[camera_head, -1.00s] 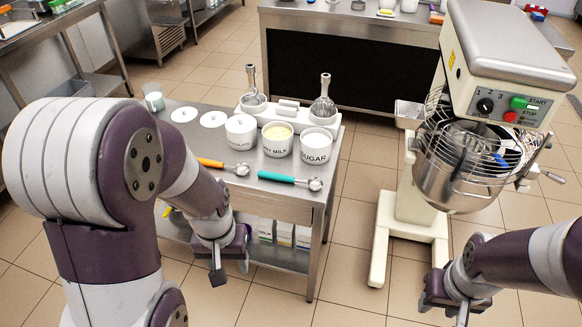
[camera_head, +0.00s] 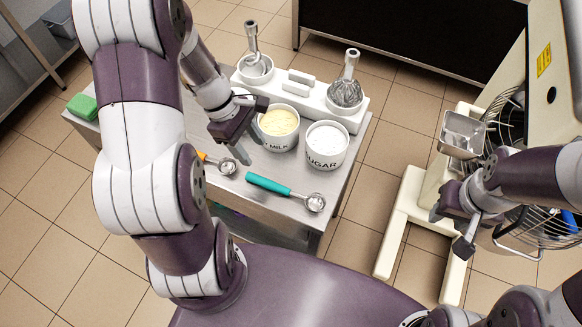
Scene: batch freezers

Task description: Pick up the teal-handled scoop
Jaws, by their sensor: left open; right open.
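The teal-handled scoop (camera_head: 286,193) lies flat on the steel table (camera_head: 338,192) near its front edge, handle to the left and round metal bowl to the right. My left gripper (camera_head: 241,150) is open and empty above the table, up and left of the teal handle, with its fingers pointing down. It is apart from the scoop. My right gripper (camera_head: 449,232) is open and empty to the right, off the table, in front of the mixer.
An orange-handled scoop (camera_head: 226,166) lies left of the teal one, partly hidden by my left arm. The milk pot (camera_head: 279,127) and sugar pot (camera_head: 326,146) stand close behind. A white holder (camera_head: 300,88) is at the back; a green sponge (camera_head: 83,106) is at left. The mixer (camera_head: 548,60) is at right.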

